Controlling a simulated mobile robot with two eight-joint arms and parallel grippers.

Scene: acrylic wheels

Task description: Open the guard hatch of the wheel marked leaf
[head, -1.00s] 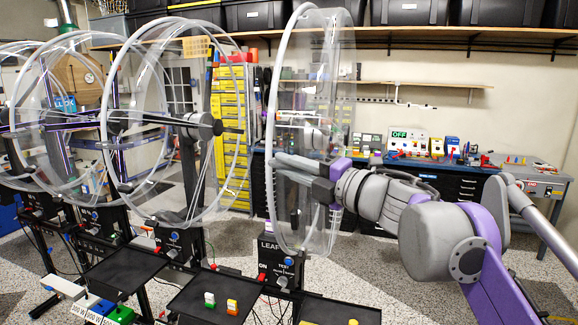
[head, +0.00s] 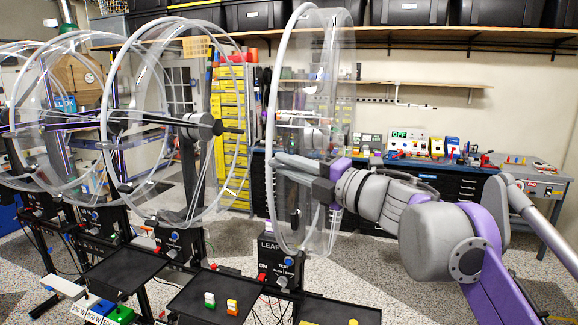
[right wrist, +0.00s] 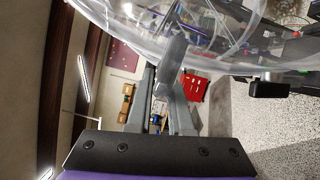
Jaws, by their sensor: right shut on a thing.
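The wheel marked leaf stands in the middle of the head view, above a black control box (head: 275,265) lettered LEAF. Its large clear guard (head: 320,70) is seen nearly edge-on, with a pale rim. My right gripper (head: 288,164) reaches in from the right at mid-height of the guard. It is shut on a part of the guard; the fingers hide most of the held part, and I cannot tell whether it is the hatch edge or its handle. In the right wrist view the gripper (right wrist: 165,80) meets the clear plastic, and a black knob (right wrist: 268,86) sits to the right. My left gripper is not in view.
More clear-guarded wheels (head: 180,125) stand to the left. Black trays (head: 205,297) with small coloured blocks lie in front. A bench (head: 470,165) with devices, including an OFF sign, is behind. Speckled floor is open at lower right.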

